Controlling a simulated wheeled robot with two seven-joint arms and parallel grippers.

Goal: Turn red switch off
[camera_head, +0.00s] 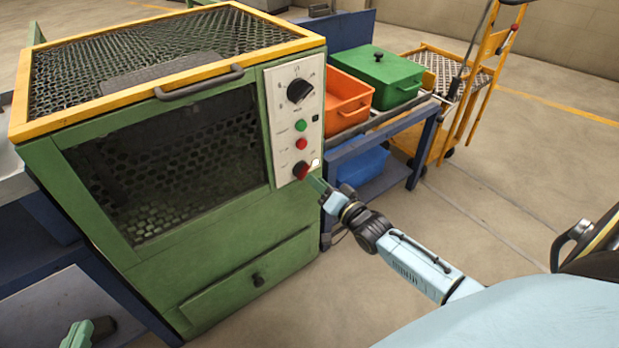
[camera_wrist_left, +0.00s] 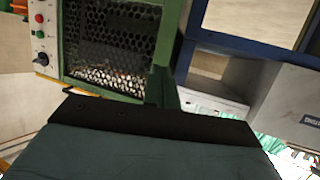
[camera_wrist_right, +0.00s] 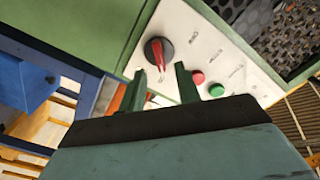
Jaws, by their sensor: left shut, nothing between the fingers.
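The red switch (camera_head: 300,170) is a round knob with a raised red grip, low on the white control panel (camera_head: 284,87) of the green furnace. In the right wrist view the red switch (camera_wrist_right: 158,52) shows a red grip on a dark round base. My right gripper (camera_head: 316,183) is just in front of the lower panel. Its fingers (camera_wrist_right: 157,85) are apart, with the red switch beyond and between their tips; contact cannot be told.
Above the red switch are a red button (camera_head: 301,144), a green button (camera_head: 300,125) and a black dial (camera_head: 299,91). A workbench with an orange bin (camera_head: 347,100) and a green box (camera_head: 384,72) stands right of the furnace. Open floor lies at the right.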

